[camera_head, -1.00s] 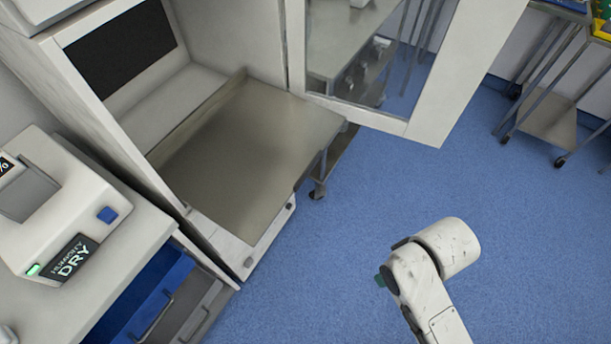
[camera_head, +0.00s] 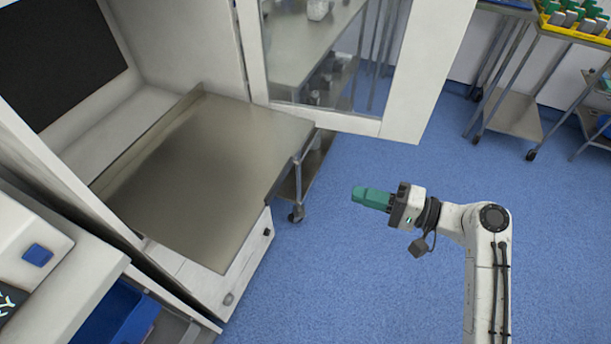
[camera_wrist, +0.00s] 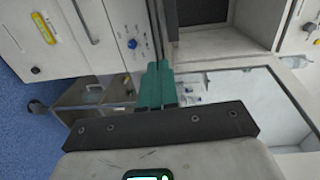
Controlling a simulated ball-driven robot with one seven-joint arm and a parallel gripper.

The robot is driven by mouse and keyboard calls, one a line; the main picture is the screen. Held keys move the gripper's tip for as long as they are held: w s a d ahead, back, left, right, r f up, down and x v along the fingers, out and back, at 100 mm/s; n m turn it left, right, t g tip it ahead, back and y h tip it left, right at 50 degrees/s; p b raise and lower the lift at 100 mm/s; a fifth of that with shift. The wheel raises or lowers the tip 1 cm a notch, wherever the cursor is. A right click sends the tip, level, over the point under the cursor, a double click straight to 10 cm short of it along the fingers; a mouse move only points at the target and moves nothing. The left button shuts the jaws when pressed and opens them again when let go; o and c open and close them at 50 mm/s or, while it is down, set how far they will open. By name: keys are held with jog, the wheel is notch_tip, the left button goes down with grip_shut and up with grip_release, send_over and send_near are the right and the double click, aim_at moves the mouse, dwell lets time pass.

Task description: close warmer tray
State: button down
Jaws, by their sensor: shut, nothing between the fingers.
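The warmer tray (camera_head: 215,165) is a flat, metal-coloured shelf sticking out of the open white warmer cabinet (camera_head: 190,45) at the left of the head view. Its front edge juts past the cabinet opening. My gripper (camera_head: 356,194) has green fingers, pressed together and empty. It is to the right of the tray, over the blue floor, pointing left and apart from the tray. In the wrist view the shut green fingers (camera_wrist: 157,85) point toward white cabinet fronts; I cannot clearly make out the tray there.
The warmer's glass door (camera_head: 400,75) stands open behind the tray. A blue drawer (camera_head: 105,315) is open at lower left. A wheeled trolley (camera_head: 512,112) stands at the back right. The blue floor (camera_head: 350,280) between tray and arm is clear.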

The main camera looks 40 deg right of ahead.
aim_at(219, 143)
jog(key=shift+m+t, duration=0.3)
jog(key=shift+t, duration=0.1)
jog(key=x, duration=0.4)
jog(key=p+x, duration=0.1)
jog(key=x, duration=0.4)
jog(key=r+x, duration=0.1)
jog(key=x, duration=0.3)
jog(key=shift+w+d+p, duration=0.15)
jog(key=shift+w+p, duration=0.15)
jog(key=shift+w, duration=0.15)
jog(key=b+x, duration=0.3)
jog(key=x, duration=1.7)
jog(key=shift+w+a+r, duration=0.1)
jog(key=shift+w+a, duration=0.2)
jog(key=shift+a, duration=0.05)
jog(key=shift+w+a, duration=0.25)
jog(key=shift+w, duration=0.25)
jog(key=shift+r, duration=0.2)
jog(key=shift+a+r, duration=0.1)
